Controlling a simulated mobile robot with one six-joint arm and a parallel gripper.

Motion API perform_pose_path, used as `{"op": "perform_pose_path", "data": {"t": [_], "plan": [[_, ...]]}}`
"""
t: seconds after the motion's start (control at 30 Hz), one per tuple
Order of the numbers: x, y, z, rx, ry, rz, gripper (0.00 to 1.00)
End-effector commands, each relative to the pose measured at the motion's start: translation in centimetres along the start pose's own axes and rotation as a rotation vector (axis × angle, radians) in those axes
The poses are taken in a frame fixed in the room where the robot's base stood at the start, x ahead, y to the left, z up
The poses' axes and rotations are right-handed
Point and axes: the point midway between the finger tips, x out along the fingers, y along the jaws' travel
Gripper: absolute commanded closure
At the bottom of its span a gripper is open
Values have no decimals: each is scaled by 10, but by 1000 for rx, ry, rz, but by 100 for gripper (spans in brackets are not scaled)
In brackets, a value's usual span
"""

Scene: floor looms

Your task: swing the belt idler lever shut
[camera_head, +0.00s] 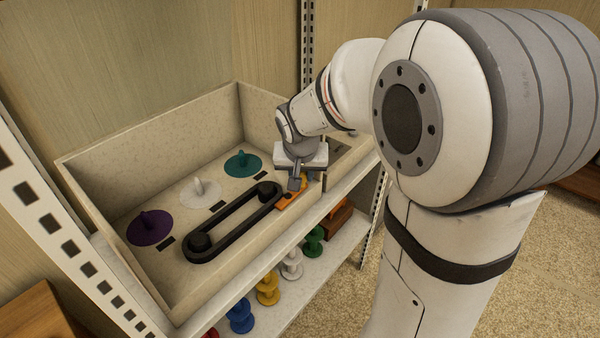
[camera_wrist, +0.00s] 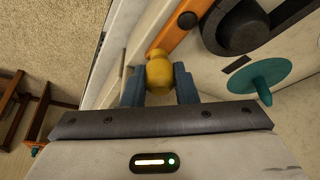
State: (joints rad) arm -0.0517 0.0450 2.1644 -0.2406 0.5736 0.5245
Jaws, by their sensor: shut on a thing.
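The belt idler lever is an orange bar (camera_wrist: 180,28) with a yellow knob (camera_wrist: 159,74) at its end. In the wrist view the knob sits between the two blue fingers of my gripper (camera_wrist: 160,88), which is shut on it. In the head view my gripper (camera_head: 298,182) reaches down at the right end of the tray, and part of the orange lever (camera_head: 287,201) shows beside it. The black belt (camera_head: 237,219) loops around two pulleys, and its right end lies close to the lever. The knob is mostly hidden by the gripper in the head view.
A pale open-topped tray (camera_head: 150,140) surrounds the mechanism. Purple (camera_head: 150,229), white (camera_head: 199,190) and teal (camera_head: 243,163) discs with upright fins stand behind the belt. Several coloured spools, one of them yellow (camera_head: 268,288), stand on the shelf below. A perforated post (camera_head: 60,235) rises at the left.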

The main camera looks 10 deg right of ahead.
Motion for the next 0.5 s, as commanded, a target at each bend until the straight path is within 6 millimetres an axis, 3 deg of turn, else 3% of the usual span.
{"op": "perform_pose_path", "data": {"t": [0.5], "plan": [[3,-14,-8,-311,0,-132,97]]}}
